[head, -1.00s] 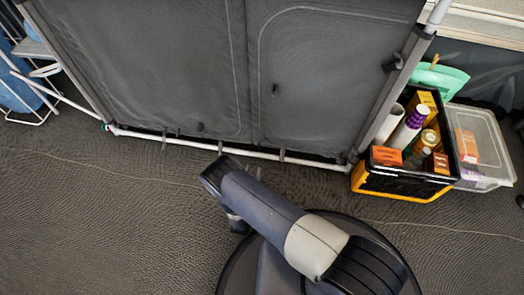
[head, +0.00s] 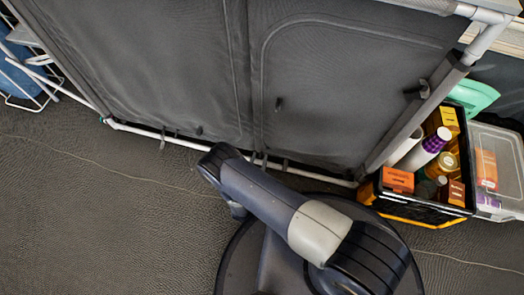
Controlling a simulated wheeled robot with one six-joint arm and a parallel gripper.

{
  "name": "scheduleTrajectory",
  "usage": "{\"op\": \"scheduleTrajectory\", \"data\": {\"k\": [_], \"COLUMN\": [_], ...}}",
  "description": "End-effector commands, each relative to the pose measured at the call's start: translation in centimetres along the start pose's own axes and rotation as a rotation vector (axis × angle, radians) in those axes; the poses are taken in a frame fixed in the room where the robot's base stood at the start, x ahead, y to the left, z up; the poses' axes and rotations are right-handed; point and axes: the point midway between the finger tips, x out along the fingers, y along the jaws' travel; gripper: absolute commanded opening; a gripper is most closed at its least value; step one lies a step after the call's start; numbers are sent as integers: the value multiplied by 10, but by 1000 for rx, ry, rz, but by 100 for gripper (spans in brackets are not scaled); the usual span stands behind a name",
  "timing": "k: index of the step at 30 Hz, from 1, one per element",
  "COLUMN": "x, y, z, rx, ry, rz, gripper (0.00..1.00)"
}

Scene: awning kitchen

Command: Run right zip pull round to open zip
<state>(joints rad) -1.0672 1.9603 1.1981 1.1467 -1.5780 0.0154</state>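The grey fabric cupboard front (head: 340,90) fills the upper middle of the head view. A pale zip line (head: 263,58) rises up the right panel's left side, bends round and runs right along its top. A small dark tab (head: 278,104) hangs on this panel just inside the line; it may be the right zip pull. Another dark tab (head: 199,130) is low on the left panel. Both panels look closed. My arm is folded in front of the cupboard's lower edge. My gripper's fingers are not visible, so its state does not show.
A white bottom rail (head: 165,136) and a grey right post (head: 425,115) frame the cupboard. A black and orange crate (head: 420,207) of bottles and boxes stands by the post, beside a clear bin (head: 508,160). A blue chair (head: 22,85) is far left. Floor at lower left is clear.

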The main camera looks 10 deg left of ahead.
Motion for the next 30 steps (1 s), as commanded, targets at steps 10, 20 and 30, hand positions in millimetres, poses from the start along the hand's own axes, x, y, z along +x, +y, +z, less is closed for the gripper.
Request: {"op": "scheduleTrajectory", "data": {"k": [10,20,30], "x": [-2,-2,-1], "y": [0,0,0], "z": [0,0,0], "rx": [0,0,0], "ry": [0,0,0], "rz": [-1,-1,-1], "gripper": [32,6,0]}}
